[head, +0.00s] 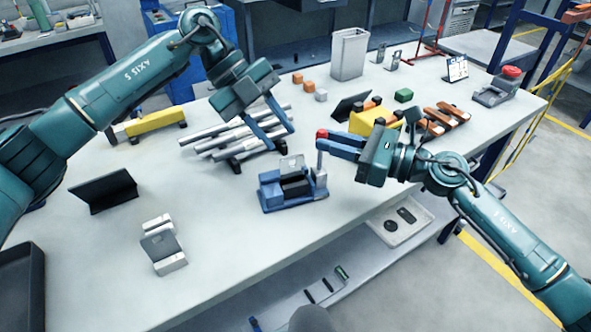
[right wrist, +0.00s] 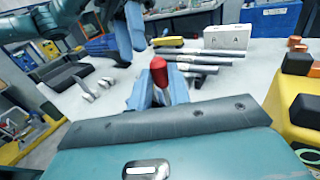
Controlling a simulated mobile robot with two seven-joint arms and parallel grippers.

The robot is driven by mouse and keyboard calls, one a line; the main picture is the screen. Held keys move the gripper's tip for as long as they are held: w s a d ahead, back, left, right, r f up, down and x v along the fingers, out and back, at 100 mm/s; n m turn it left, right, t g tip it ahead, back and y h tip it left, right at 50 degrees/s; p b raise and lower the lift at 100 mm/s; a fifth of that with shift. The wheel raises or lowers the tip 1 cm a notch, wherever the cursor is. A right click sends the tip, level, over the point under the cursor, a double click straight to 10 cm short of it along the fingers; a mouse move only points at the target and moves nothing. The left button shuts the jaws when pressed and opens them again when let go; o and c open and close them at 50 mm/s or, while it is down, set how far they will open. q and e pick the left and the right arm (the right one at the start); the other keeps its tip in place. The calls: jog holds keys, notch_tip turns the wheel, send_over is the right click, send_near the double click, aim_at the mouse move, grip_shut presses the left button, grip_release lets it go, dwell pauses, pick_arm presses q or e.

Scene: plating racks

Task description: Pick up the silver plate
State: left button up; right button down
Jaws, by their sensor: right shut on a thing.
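A small silver plate (head: 292,163) stands upright at the blue clamp fixture (head: 295,196) in the middle of the table. Another grey-silver plate (head: 160,245) leans on a light block at the front left; I cannot tell which one the task names. My right gripper (head: 325,142) is shut on the fixture's red-tipped handle, whose red knob (right wrist: 158,70) shows between the fingers in the right wrist view. My left gripper (head: 277,133) is open and empty above the silver rods (head: 225,140), behind the fixture and apart from both plates.
A black stand (head: 104,191) is at the left. A yellow block (head: 155,122) lies behind it. Orange cubes (head: 309,86), a grey bin (head: 349,53) and a red-button box (head: 497,90) stand farther back.

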aim_at(292, 158)
pick_arm(q)
jog(key=d+m+y, duration=0.1)
jog(key=m, duration=0.2)
jog(key=d+r+m+y, duration=0.1)
jog(key=m, duration=0.1)
jog(key=d+r+m+y, duration=0.1)
jog(key=m, duration=0.2)
jog(key=shift+s+r+m+t, duration=0.25)
jog(key=shift+s+m+t, duration=0.05)
jog(key=shift+s, duration=0.1)
notch_tip(292, 158, down, 9)
jog(key=m+t+y, duration=0.1)
jog(key=m+y, duration=0.1)
jog(key=m, duration=0.3)
jog(key=m+t+y, duration=0.1)
jog(key=m+y, duration=0.1)
jog(key=m, duration=0.3)
jog(key=shift+w+d, duration=0.1)
jog(key=shift+d, duration=0.05)
jog(key=shift+c, duration=0.2)
grip_shut()
